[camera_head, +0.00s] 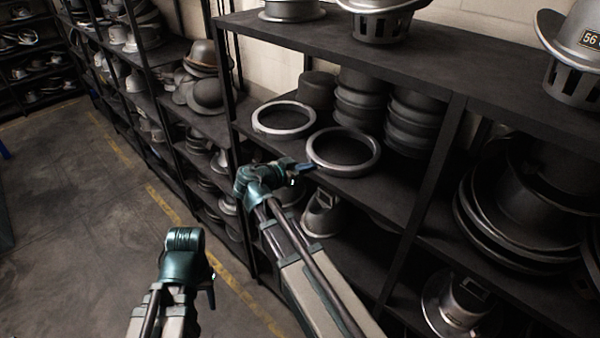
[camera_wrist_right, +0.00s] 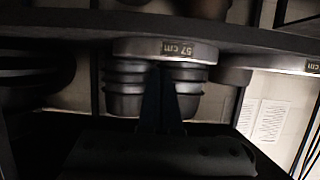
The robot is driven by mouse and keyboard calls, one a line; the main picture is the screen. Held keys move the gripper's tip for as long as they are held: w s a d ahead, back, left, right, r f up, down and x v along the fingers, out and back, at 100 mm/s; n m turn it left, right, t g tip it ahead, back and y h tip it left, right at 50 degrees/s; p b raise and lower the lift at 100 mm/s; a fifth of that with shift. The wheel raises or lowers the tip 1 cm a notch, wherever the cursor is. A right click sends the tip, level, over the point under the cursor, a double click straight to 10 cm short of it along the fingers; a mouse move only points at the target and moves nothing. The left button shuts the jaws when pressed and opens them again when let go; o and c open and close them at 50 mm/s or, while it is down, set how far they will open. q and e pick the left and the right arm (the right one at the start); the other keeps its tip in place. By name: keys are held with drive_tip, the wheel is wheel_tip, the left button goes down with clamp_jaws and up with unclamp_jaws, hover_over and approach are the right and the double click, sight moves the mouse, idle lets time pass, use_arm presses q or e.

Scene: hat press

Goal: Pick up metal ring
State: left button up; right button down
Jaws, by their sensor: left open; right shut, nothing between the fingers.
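Two grey metal rings lie flat on the middle shelf in the head view, the left ring (camera_head: 284,131) and the right ring (camera_head: 343,166). My right gripper (camera_head: 308,168) is at the shelf's front edge, close to the front left of the right ring. In the right wrist view, which looks upside down, its fingers (camera_wrist_right: 158,72) are shut and empty. They point at a ring marked 57 cm (camera_wrist_right: 135,48); I cannot tell whether they touch it. The other ring (camera_wrist_right: 280,63) shows at the right there. My left gripper (camera_head: 211,296) is low over the floor, away from the shelf, its fingers mostly hidden.
Stacked dark hat blocks (camera_head: 360,100) stand behind the rings. The upper shelf (camera_head: 300,32) overhangs them, and a black post (camera_head: 432,185) stands to the right. Hats fill the lower shelves. The floor (camera_head: 90,220) at the left is clear.

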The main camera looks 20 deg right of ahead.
drive_tip(key=d, duration=0.2)
drive_tip(key=w+d, duration=0.1)
drive_tip(key=d, duration=0.1)
drive_tip(key=w+d, duration=0.1)
drive_tip(key=d, duration=0.1)
drive_tip(key=shift+w, duration=0.25)
drive_tip(key=shift+a+f+b, duration=0.2)
drive_tip(key=shift+f+b, duration=0.35)
drive_tip(key=shift+s+f, duration=0.1)
drive_tip(key=shift+f, duration=0.05)
drive_tip(key=shift+a+f+b, duration=0.1)
drive_tip(key=shift+b, duration=0.2)
drive_tip(key=shift+s+a, duration=0.1)
drive_tip(key=shift+s, duration=0.05)
drive_tip(key=s+a, duration=0.2)
drive_tip(key=a, duration=0.5)
drive_tip(key=shift+s, duration=0.4)
